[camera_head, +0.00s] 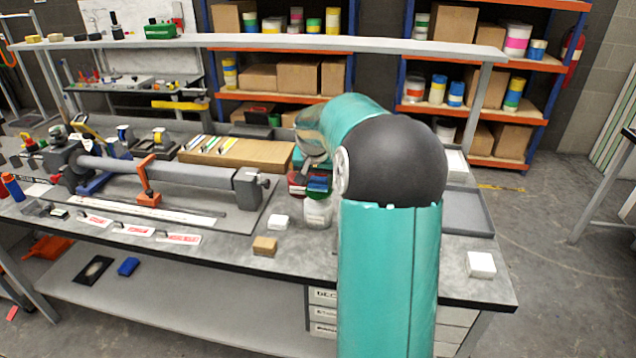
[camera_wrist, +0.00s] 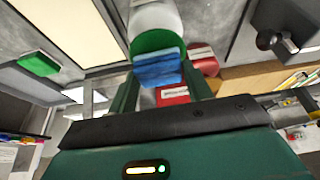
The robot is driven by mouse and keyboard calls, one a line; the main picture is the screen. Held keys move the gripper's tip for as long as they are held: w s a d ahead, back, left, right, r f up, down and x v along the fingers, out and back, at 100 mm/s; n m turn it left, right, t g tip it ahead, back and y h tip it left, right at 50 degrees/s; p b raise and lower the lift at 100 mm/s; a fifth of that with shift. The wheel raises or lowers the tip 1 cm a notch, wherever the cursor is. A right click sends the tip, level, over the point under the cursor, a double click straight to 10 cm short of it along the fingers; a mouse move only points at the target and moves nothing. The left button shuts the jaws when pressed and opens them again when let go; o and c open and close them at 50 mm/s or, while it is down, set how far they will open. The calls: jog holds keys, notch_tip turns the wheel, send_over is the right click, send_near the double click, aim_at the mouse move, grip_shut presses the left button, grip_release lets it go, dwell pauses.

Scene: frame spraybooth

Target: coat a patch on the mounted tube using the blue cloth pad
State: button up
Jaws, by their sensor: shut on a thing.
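The blue cloth pad (camera_wrist: 158,70) is between my gripper's fingers (camera_wrist: 158,84) in the wrist view, and my gripper is shut on it. Just beyond it is a pale jar (camera_wrist: 155,18) with a green band; I cannot tell whether the pad touches it. In the head view the jar (camera_head: 318,212) stands near the bench middle, with the blue pad (camera_head: 318,184) at its top. My arm hides most of my gripper there. The mounted grey tube (camera_head: 190,174) lies horizontally in a fixture at left, apart from the pad. An orange clamp (camera_head: 148,190) stands by it.
A red container (camera_wrist: 203,58) is beside the jar. A wooden board (camera_head: 240,158) with markers lies behind the tube. Grey trays (camera_head: 466,212) are at right.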

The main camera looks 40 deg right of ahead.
aim_at(318, 182)
jog(key=shift+r, duration=2.6)
jog(key=shift+s, duration=0.1)
